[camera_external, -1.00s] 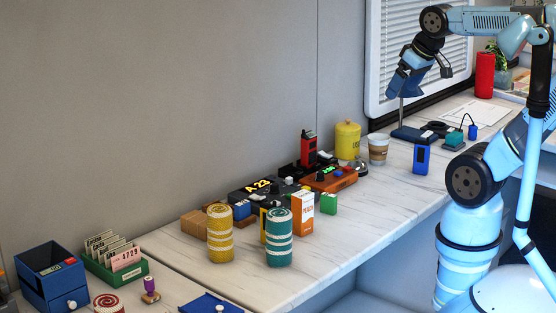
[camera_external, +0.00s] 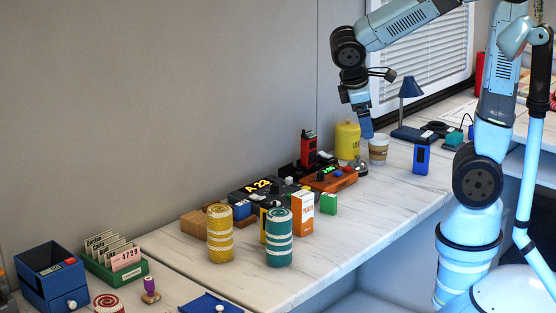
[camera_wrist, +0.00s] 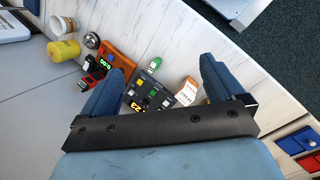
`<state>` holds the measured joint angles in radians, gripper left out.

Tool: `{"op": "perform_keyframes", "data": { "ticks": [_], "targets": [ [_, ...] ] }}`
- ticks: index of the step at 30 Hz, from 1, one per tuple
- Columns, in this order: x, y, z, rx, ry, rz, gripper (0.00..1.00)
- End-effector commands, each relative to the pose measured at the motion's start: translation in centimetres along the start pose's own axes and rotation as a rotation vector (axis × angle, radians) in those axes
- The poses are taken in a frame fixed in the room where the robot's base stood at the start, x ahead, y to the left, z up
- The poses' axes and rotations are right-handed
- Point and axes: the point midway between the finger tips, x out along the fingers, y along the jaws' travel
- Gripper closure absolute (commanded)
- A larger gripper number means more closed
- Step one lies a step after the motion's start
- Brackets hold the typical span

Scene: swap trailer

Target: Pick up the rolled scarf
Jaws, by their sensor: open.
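Three rolled cloth-like cylinders show in the external view: a yellow-and-white one (camera_external: 220,234) and a teal-and-white one (camera_external: 279,238) stand upright side by side on the counter, and a red-and-white one (camera_external: 108,304) is cut off at the bottom edge. I cannot tell which is the rolled scarf. My gripper (camera_external: 366,132) is above the counter near the paper cup, well to the right of the rolls. In the wrist view my gripper (camera_wrist: 163,66) is open with nothing held between its fingers. The rolls do not clearly show in that view.
Close around the rolls stand an orange-and-white box (camera_external: 302,216), a green box (camera_external: 329,204) and a dark display device (camera_external: 252,190). The counter's front strip is clear.

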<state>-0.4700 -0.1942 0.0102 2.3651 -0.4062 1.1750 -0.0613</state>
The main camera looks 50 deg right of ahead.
Motion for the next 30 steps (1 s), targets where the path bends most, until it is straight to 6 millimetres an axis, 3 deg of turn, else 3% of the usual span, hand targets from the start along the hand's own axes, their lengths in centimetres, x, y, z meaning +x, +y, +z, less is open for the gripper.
{"op": "perform_keyframes", "data": {
  "ticks": [17,30],
  "targets": [
    [2.1,-7.0,-10.7,-0.58,-0.352,0.373,0.05],
    [3.9,-16.7,-18.2,-0.958,-0.562,0.767,0.05]
  ]
}}
